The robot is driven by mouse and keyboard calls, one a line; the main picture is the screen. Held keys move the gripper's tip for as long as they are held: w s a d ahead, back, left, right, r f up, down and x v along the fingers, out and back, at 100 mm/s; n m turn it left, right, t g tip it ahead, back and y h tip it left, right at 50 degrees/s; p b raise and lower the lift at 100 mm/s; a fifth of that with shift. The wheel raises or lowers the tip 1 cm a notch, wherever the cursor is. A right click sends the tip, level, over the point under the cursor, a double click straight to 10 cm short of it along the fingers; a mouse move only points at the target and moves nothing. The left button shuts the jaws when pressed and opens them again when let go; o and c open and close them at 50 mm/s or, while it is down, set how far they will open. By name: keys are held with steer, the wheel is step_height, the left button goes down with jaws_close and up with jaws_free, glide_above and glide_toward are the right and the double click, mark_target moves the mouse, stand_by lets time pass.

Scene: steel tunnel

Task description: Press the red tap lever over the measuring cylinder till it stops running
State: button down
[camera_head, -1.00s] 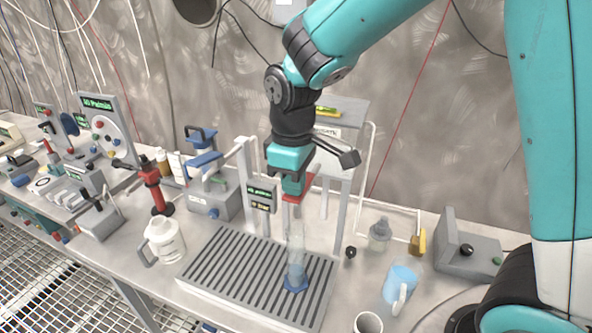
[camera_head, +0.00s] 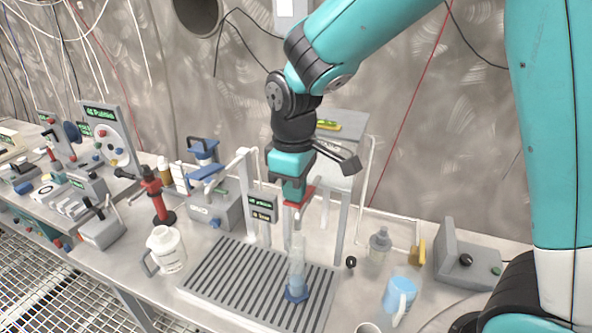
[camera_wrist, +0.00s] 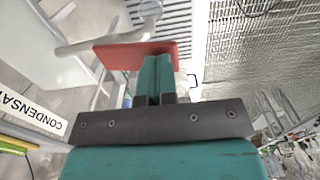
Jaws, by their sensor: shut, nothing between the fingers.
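The red tap lever (camera_head: 305,193) is under my gripper in the head view; it also shows as a flat red bar in the wrist view (camera_wrist: 120,54). My gripper (camera_head: 293,197) is shut and empty, pointing down with its fingertips at the lever. In the wrist view the teal fingertips (camera_wrist: 153,62) overlap the bar's edge; they look in contact, but I cannot be sure. The clear measuring cylinder (camera_head: 297,258) stands upright below on its blue foot, with pale blue liquid low in it. The spout is mostly hidden, and I cannot make out a stream.
The cylinder stands on a slotted drain tray (camera_head: 240,280). A small display (camera_head: 262,203) is left of the lever. A white jug (camera_head: 167,250) stands to the left, a blue-filled mug (camera_head: 400,292) and a wash bottle (camera_head: 379,246) to the right. A post rises close behind the gripper.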

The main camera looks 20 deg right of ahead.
steer(key=r+p, duration=0.2)
steer(key=r, duration=0.1)
steer(key=r+p, duration=0.1)
steer(key=shift+w+d+r+p, duration=0.15)
steer(key=shift+w+d+p, duration=0.1)
steer(key=shift+p, duration=0.1)
step_height(320, 180, up, 9)
steer(key=w+d+b, duration=0.1)
steer(key=b, duration=0.2)
steer(key=shift+w+d+r, duration=0.2)
steer(key=shift+w+d, duration=0.05)
stand_by(0.8)
steer(key=s+a+f+y+b, duration=0.1)
steer(key=s+a+f+b, duration=0.1)
steer(key=s, duration=0.4)
steer(key=s+a+f+m+y+b, duration=0.1)
steer(key=s+f+b, duration=0.1)
steer(key=s+f, duration=0.3)
steer(key=s+a+f+m+y+b, duration=0.1)
steer(key=s+a+f+y+b, duration=0.1)
steer(key=s, duration=0.7)
steer(key=shift+s+x, duration=0.2)
steer(key=shift+x, duration=0.7)
